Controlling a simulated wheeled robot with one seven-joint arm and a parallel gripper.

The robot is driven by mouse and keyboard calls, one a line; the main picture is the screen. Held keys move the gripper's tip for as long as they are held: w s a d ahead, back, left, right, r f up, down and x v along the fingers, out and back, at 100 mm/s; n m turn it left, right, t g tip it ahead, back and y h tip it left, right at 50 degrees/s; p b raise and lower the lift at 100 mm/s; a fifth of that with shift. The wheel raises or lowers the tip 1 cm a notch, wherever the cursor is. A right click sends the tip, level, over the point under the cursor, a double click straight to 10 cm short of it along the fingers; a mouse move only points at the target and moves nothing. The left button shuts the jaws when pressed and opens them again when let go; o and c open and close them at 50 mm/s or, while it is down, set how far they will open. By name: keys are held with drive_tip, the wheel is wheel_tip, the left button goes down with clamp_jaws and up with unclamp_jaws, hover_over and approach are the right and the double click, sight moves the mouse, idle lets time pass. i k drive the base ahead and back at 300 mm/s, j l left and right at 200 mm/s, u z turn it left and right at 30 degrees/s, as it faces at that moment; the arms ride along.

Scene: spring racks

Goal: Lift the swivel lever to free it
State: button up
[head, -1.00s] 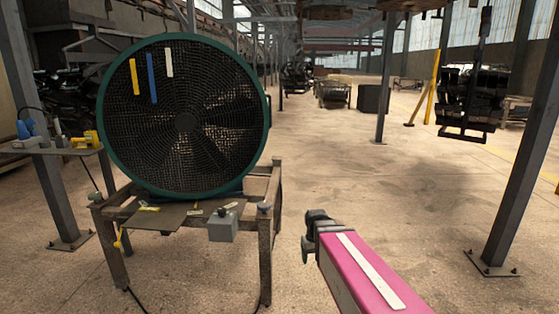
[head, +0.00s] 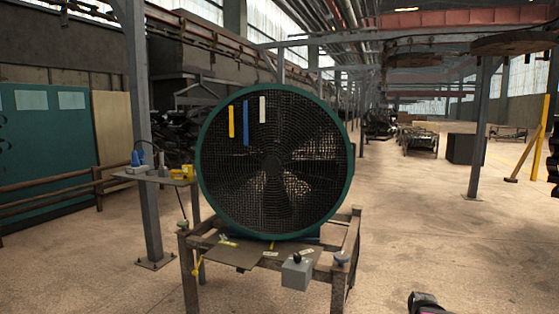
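I cannot make out a swivel lever for certain. A grey box (head: 297,274) with a small black knob (head: 296,255) on top is at the front of the fan's stand, and I cannot tell whether this is the lever. A grey round-topped piece (head: 342,257) sits on the stand's right front corner. My gripper (head: 425,301) shows only as a dark piece at the bottom edge, right of the stand and apart from it. Its fingers cannot be made out, and nothing is seen held in it.
A large green-rimmed fan (head: 312,207) with coloured strips stands on a rusty frame (head: 352,240). Left of it are a post (head: 150,210) and a small shelf (head: 158,178) with a yellow tool (head: 181,172). The floor (head: 440,225) to the right is open.

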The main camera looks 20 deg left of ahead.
sight(194, 273)
drive_tip(key=j+u, duration=0.1)
drive_tip(key=u, duration=0.35)
drive_tip(key=i+u, duration=0.15)
drive_tip(key=u, duration=0.3)
drive_tip(key=i+j+u, duration=0.1)
drive_tip(key=u, duration=0.35)
drive_tip(key=i+u, duration=0.1)
drive_tip(key=u, duration=0.35)
drive_tip(key=i, duration=0.35)
drive_tip(key=i+j+z, duration=0.15)
drive_tip(key=i+j, duration=0.25)
drive_tip(key=i, duration=0.15)
